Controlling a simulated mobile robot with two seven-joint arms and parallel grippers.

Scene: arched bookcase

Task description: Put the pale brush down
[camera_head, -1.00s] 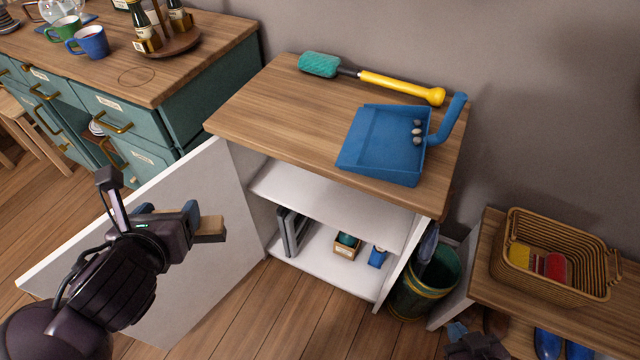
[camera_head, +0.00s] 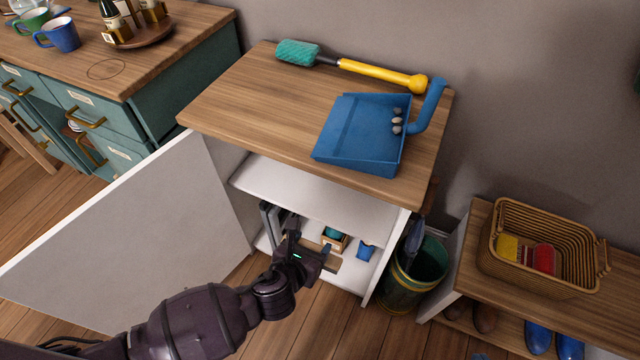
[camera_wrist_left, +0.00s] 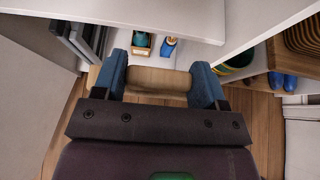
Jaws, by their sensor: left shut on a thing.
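The pale brush (camera_wrist_left: 158,80) shows in the left wrist view as a pale wooden block between the two blue fingertips of my left gripper (camera_wrist_left: 160,86). My left gripper is shut on it. In the head view, the gripper (camera_head: 312,258) is in front of the open white cabinet, by its lower shelf. A bit of the brush (camera_head: 332,265) shows there; the rest is hidden by the gripper. I cannot tell whether the brush touches the shelf. My right gripper is not in view.
The lower shelf (camera_head: 347,276) holds a small box (camera_head: 335,240), a blue item (camera_head: 366,250) and upright grey panels. The open door (camera_head: 130,240) is at left, a green bin (camera_head: 418,278) at right. A blue dustpan (camera_head: 362,135) and yellow-handled brush (camera_head: 380,75) lie on top.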

